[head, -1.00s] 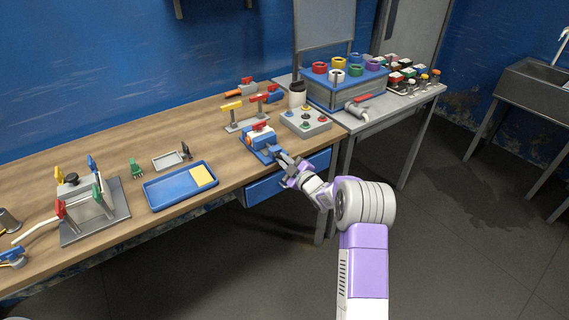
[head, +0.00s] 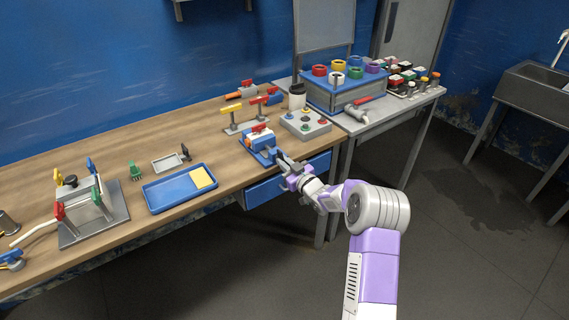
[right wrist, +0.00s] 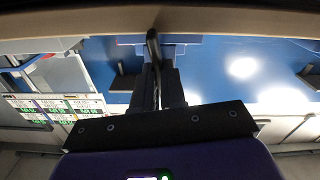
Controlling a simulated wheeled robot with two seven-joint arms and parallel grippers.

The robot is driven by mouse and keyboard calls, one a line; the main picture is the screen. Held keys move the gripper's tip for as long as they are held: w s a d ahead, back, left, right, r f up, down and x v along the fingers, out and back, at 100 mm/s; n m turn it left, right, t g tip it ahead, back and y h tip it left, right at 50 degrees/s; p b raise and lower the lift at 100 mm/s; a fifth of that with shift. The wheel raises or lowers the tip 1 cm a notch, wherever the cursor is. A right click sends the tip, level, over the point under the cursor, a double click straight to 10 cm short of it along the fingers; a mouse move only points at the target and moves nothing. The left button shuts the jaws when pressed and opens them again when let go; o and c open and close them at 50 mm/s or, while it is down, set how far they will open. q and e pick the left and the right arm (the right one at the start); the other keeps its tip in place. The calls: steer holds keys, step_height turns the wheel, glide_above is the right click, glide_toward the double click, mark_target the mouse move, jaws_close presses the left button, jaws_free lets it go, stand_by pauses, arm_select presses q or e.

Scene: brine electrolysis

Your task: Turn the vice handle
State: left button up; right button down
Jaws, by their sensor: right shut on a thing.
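The blue vice (head: 259,146) sits near the front edge of the wooden workbench, with a white and red piece at its top. My right gripper (head: 283,162) is at its front, just past the bench edge. In the right wrist view, the dark vice handle (right wrist: 153,55) runs between the two fingers of my right gripper (right wrist: 158,85), which are shut on it. The handle is largely hidden by the gripper in the head view. My left gripper is not in view.
A blue drawer (head: 264,190) is under the bench below my right gripper. A grey box with coloured knobs (head: 305,125) stands right of the vice. A blue tray (head: 167,200) lies to the left. Clamps on a stand (head: 247,122) are behind.

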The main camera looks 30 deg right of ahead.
stand_by(0.4)
steer(key=c, duration=1.2)
jaws_free()
steer(key=shift+s, duration=0.1)
steer(key=s+p, duration=0.1)
steer(key=s, duration=0.6)
steer(key=shift+s+d, duration=0.2)
steer(key=shift+d, duration=0.1)
